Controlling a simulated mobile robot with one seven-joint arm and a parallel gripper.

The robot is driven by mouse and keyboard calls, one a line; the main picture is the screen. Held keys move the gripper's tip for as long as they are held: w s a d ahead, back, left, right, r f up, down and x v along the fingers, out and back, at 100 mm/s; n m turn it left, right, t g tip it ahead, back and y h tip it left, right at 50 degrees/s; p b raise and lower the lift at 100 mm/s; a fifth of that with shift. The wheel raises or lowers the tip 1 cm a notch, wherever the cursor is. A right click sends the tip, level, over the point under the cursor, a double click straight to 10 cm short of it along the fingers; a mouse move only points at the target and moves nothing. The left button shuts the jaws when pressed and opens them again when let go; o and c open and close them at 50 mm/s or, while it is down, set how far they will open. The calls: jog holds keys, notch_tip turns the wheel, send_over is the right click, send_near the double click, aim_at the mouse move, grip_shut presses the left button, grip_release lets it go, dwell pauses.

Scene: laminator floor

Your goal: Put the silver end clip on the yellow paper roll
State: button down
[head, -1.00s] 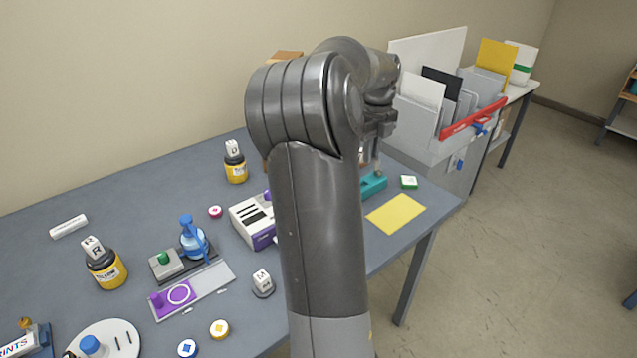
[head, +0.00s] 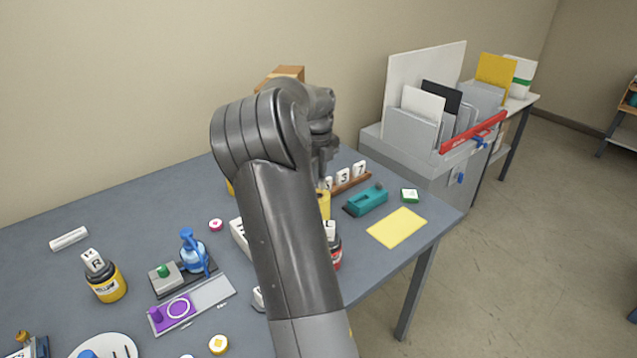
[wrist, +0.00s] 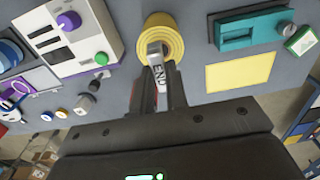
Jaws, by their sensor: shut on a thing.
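The yellow paper roll (wrist: 172,30) stands upright on the table, its ringed top facing the wrist camera. It also shows in the head view (head: 324,205), partly hidden behind my arm. My gripper (wrist: 160,68) is shut on the silver end clip (wrist: 155,49), a small grey piece at the fingertips. In the wrist view the clip overlaps the near part of the roll. I cannot tell whether it touches the roll or is above it. In the head view my arm hides the clip.
A red-labelled bottle (head: 337,250) stands close to the roll. Number cubes (head: 343,177) stand behind. A white and purple device (wrist: 75,35) is left of the roll.

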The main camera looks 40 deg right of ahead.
jog(key=shift+f, duration=1.55)
jog(key=c, duration=1.4)
grip_release()
jog(key=shift+f, duration=0.1)
jog(key=shift+c, duration=0.2)
